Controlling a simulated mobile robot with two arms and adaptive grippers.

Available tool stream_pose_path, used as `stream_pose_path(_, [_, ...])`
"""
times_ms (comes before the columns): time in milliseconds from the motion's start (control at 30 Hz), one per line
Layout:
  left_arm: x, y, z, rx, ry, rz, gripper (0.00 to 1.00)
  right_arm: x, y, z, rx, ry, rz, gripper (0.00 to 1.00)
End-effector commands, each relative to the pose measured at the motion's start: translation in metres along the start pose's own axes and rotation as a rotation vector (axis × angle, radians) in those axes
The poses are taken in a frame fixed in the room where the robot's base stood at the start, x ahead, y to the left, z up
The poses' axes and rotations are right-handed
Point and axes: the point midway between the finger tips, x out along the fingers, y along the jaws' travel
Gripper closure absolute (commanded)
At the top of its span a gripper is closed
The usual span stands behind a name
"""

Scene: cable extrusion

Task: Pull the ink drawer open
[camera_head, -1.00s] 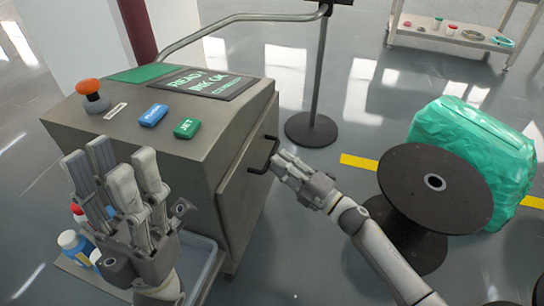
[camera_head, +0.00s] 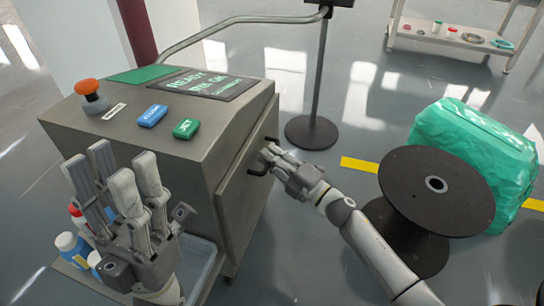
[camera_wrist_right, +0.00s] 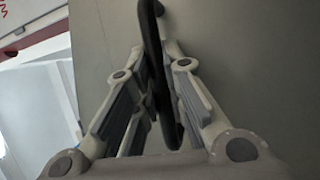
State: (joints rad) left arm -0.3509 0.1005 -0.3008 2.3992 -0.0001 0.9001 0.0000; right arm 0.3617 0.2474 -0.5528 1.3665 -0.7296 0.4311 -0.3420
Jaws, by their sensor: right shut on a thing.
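The ink drawer is in the right-hand side of the grey console; its front panel (camera_head: 236,205) looks flush with the body in the head view. A black bar handle (camera_head: 257,171) sticks out from this panel. It also shows in the right wrist view as a dark handle (camera_wrist_right: 158,60) running between the fingers. My right gripper (camera_head: 268,158) is shut on the handle and hides part of it; it also shows in the wrist view (camera_wrist_right: 155,95). My left gripper (camera_head: 115,180) is open and empty, fingers up, in front of the console.
Blue (camera_head: 152,115) and green (camera_head: 186,128) buttons and an orange knob (camera_head: 88,87) sit on the console top. A black spool (camera_head: 437,185) and green wrapped bundle (camera_head: 480,140) stand at right. A post base (camera_head: 311,133) stands behind. Bottles (camera_head: 75,245) stand below left.

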Motion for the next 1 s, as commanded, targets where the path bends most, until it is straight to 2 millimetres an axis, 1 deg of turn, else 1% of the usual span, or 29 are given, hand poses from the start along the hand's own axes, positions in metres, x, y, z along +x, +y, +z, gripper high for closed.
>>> stream_pose_path(167, [0.001, 0.000, 0.000, 0.000, 0.000, 0.000, 0.60, -0.002, 0.000, 0.001, 0.000, 0.000, -0.001, 1.00])
stream_pose_path(267, [0.002, 0.000, -0.001, 0.000, 0.000, 0.000, 0.60, -0.007, 0.001, 0.003, -0.001, -0.001, -0.002, 1.00])
stream_pose_path(367, [0.005, 0.000, -0.001, 0.000, 0.000, 0.000, 0.60, -0.017, 0.003, 0.007, -0.001, -0.001, -0.003, 1.00])
stream_pose_path(467, [0.009, 0.000, -0.002, 0.001, 0.000, 0.000, 0.60, -0.033, 0.007, 0.013, -0.001, -0.002, -0.004, 1.00])
stream_pose_path(667, [0.018, 0.000, -0.004, 0.001, 0.001, 0.000, 0.60, -0.078, 0.016, 0.032, -0.002, -0.002, -0.006, 1.00])
stream_pose_path(1000, [0.024, 0.000, -0.004, 0.001, -0.006, 0.000, 0.60, -0.164, 0.033, 0.068, -0.001, -0.003, -0.006, 1.00])
